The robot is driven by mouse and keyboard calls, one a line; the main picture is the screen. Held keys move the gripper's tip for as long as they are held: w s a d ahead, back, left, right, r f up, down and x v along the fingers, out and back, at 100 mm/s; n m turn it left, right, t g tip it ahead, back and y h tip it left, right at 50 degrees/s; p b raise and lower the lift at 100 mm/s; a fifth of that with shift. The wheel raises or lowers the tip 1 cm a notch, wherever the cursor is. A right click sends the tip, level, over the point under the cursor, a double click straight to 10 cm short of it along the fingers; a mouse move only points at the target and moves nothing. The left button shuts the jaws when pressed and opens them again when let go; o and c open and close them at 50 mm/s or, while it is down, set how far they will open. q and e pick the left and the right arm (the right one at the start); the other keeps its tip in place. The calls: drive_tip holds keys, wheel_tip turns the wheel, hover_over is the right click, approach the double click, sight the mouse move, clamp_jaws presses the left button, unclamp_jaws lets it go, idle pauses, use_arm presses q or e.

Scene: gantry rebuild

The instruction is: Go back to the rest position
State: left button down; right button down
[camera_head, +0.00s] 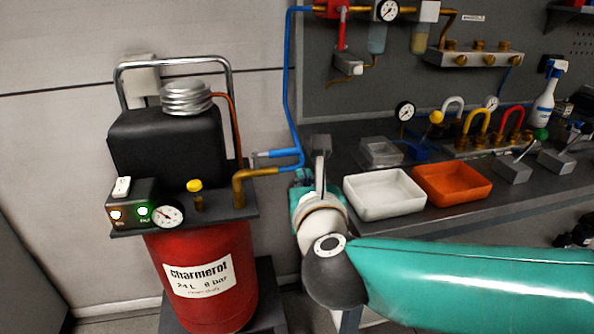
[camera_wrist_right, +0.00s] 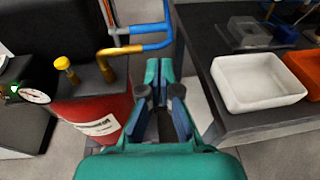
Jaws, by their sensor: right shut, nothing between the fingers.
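My right arm comes in from the right in the head view, with its teal forearm over the front of the bench. My right gripper (camera_head: 300,187) is mostly hidden behind its own wrist, between the compressor and the bench. In the right wrist view the gripper (camera_wrist_right: 159,72) points away from the camera, its teal fingertips together with nothing between them. It is in the gap between the red compressor tank (camera_wrist_right: 108,112) and the bench (camera_wrist_right: 215,125), below the blue pipe's brass elbow (camera_wrist_right: 110,55). My left gripper is not in view.
The red compressor (camera_head: 205,270) with gauge, yellow-capped valve and green light stands left. The blue pipe (camera_head: 289,90) runs up the wall close to my wrist. A white tray (camera_head: 385,207) and an orange tray (camera_head: 452,200) are on the bench, close to my forearm.

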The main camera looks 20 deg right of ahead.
drive_tip(key=w+d+f+n+g+h, duration=0.1)
drive_tip(key=d+f+g, duration=0.15)
drive_tip(key=f, duration=0.85)
drive_tip(key=w+d+f+n+g+h, duration=0.15)
drive_tip(key=d+f, duration=0.25)
drive_tip(key=f, duration=0.6)
drive_tip(key=s+f+n+g+y, duration=0.35)
drive_tip(key=f+n, duration=0.45)
drive_tip(key=f, duration=1.1)
drive_tip(key=s+a+f+n+g+y, duration=0.2)
drive_tip(key=s+a+f+n+g, duration=0.15)
drive_tip(key=s+f+n, duration=0.35)
drive_tip(key=s+a+f+n+g+y, duration=0.2)
drive_tip(key=s+a+f+n, duration=0.2)
drive_tip(key=s+f+n, duration=0.35)
drive_tip(key=s+a+n+g+y, duration=0.2)
drive_tip(key=s+a+n, duration=0.25)
drive_tip(key=n, duration=0.55)
wheel_tip(320, 180, up, 16)
drive_tip(key=n+p, duration=0.1)
drive_tip(key=p, duration=1.3)
drive_tip(key=shift+s+d+f+p, duration=0.15)
drive_tip(key=shift+f+p, duration=0.1)
drive_tip(key=shift+p, duration=0.15)
